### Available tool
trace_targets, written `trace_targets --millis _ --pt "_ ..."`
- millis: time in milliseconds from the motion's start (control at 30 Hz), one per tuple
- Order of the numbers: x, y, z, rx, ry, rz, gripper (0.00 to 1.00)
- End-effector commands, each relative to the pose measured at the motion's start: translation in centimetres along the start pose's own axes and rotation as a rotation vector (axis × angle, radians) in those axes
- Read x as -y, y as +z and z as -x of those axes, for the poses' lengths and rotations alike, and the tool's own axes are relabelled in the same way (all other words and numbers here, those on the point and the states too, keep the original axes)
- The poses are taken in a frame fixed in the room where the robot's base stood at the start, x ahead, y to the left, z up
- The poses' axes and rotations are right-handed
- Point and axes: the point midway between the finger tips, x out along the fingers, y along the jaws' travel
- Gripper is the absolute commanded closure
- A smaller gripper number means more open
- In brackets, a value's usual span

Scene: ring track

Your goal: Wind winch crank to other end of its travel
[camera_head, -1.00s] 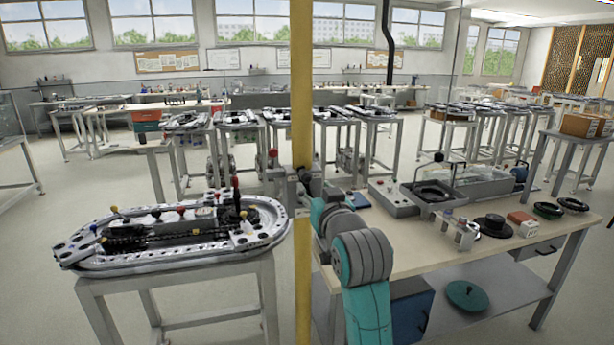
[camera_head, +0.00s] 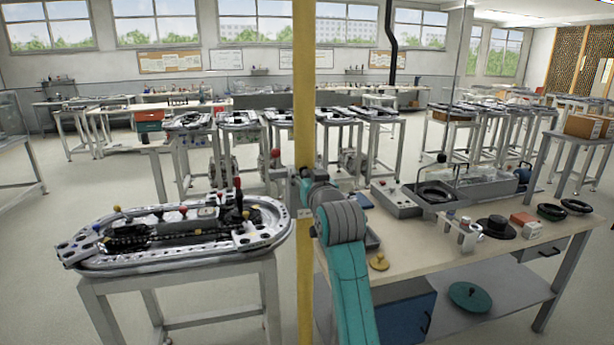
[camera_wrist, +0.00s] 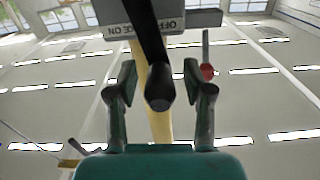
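In the wrist view a black handle (camera_wrist: 158,88), which looks like the winch crank's grip, hangs down from the top of the picture. It lies between the two fingers of my open gripper (camera_wrist: 160,88), with a gap visible on both sides. Behind it is a grey box (camera_wrist: 180,22) with an upside-down label. In the head view my gripper and the crank are hidden by my arm and the yellow post (camera_head: 304,120). A red knob (camera_wrist: 207,70) on a thin grey bar shows right of the fingers; a red knob also shows left of the post in the head view (camera_head: 276,154).
A stand with an oval metal track (camera_head: 170,260) is at the left. A workbench (camera_head: 420,262) with a grey control box (camera_head: 396,200), a black hat-shaped part (camera_head: 495,224) and a yellow knob (camera_head: 379,261) is at the right. Floor is open between the stands.

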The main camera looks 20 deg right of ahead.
Motion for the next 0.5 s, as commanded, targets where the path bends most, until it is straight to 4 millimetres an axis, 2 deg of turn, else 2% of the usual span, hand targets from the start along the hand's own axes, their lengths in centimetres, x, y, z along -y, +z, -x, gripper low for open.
trace_targets --millis 33,200,500 --pt "0.00 0.00 0.01 0.000 0.000 0.000 0.59" --pt "0.00 -0.01 0.02 0.000 0.000 0.000 1.00" --pt "-0.07 -0.04 -0.01 0.000 0.000 -0.007 1.00"
